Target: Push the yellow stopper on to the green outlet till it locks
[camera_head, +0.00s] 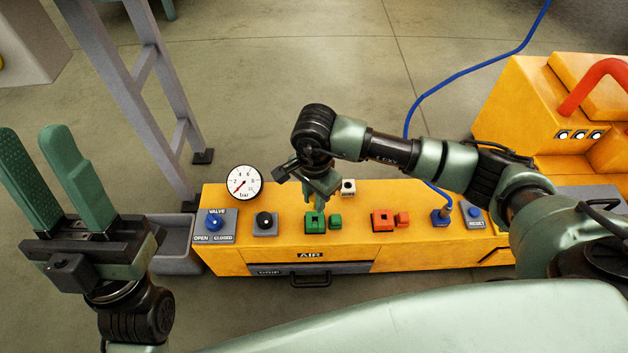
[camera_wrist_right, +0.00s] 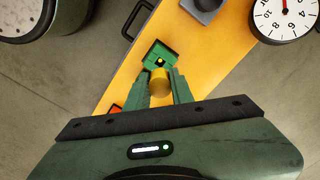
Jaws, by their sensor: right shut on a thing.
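The green outlet (camera_head: 312,224) is a square block on top of the yellow AIR box. It also shows in the right wrist view (camera_wrist_right: 157,50), just beyond the fingertips. The yellow stopper (camera_wrist_right: 159,84) is a short round piece between the fingers of my right gripper (camera_wrist_right: 159,88), which is shut on it. In the head view my right gripper (camera_head: 318,196) points down over the green outlet and hides the stopper. The stopper is close in front of the outlet; I cannot tell whether they touch. My left gripper (camera_head: 30,132) is open and empty at the left, away from the box.
The AIR box (camera_head: 240,258) also carries a dial gauge (camera_head: 244,182), a blue valve knob (camera_head: 215,222), a black knob (camera_head: 264,220), an orange outlet (camera_head: 382,221) and a blue hose (camera_head: 412,105) on a blue fitting. A grey ladder-like frame (camera_head: 150,70) stands behind left.

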